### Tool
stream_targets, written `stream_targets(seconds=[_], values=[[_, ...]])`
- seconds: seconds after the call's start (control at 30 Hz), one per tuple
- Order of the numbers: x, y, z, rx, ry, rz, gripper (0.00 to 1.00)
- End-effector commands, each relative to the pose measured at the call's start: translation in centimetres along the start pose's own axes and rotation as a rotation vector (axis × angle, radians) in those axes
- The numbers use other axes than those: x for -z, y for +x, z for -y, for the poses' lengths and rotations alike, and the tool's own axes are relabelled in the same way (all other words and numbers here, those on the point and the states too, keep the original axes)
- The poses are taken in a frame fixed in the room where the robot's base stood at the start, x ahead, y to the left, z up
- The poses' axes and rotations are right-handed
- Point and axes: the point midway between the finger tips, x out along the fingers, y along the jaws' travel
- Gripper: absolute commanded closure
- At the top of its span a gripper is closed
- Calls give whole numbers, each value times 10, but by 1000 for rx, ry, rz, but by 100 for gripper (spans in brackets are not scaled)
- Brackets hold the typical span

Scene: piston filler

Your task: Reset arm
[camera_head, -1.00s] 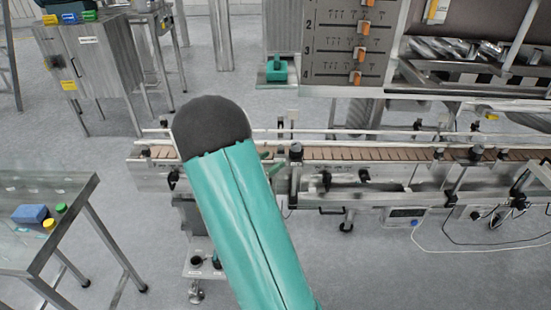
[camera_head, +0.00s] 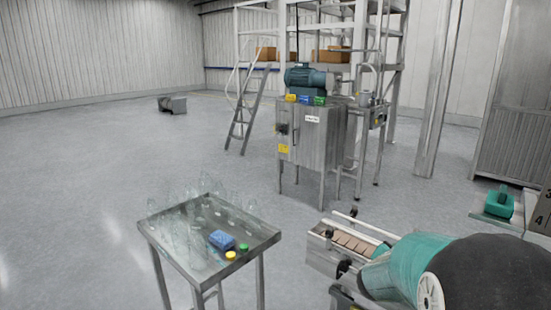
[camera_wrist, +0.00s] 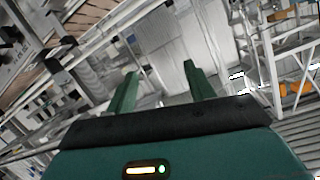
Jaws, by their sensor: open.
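My gripper (camera_wrist: 158,85) shows in the wrist view with its two green fingers apart and nothing between them. Beyond the fingers, the wrist view is tilted and shows a blurred part of the conveyor line and some metal frames. In the head view, a teal and black part of my arm fills the lower right corner. My gripper's fingers are not visible in the head view.
A steel table (camera_head: 165,262) holds several clear bottles, a blue block (camera_head: 222,240), and a yellow and a green cap. A conveyor end (camera_head: 345,244) is beside my arm. A steel cabinet (camera_head: 312,145) and a ladder (camera_head: 243,122) stand behind. Open floor (camera_head: 90,190) lies left.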

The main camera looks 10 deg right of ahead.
Motion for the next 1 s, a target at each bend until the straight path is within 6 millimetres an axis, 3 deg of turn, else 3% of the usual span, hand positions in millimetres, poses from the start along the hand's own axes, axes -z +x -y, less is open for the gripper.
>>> stream_targets(seconds=[0.1, 0.2, 0.3, 0.4, 0.57, 0.7, 0.83, 1.0], values=[[7, -46, 46, 209, -16, 125, 47], [6, -92, 74, 362, -64, 237, 47], [3, -141, 89, 492, -134, 348, 47], [-3, -192, 92, 597, -229, 454, 47], [-16, -267, 69, 695, -413, 610, 47], [-25, -321, 26, 709, -596, 725, 47], [-30, -352, -16, 670, -738, 800, 47], [-32, -368, -48, 620, -826, 843, 47]])
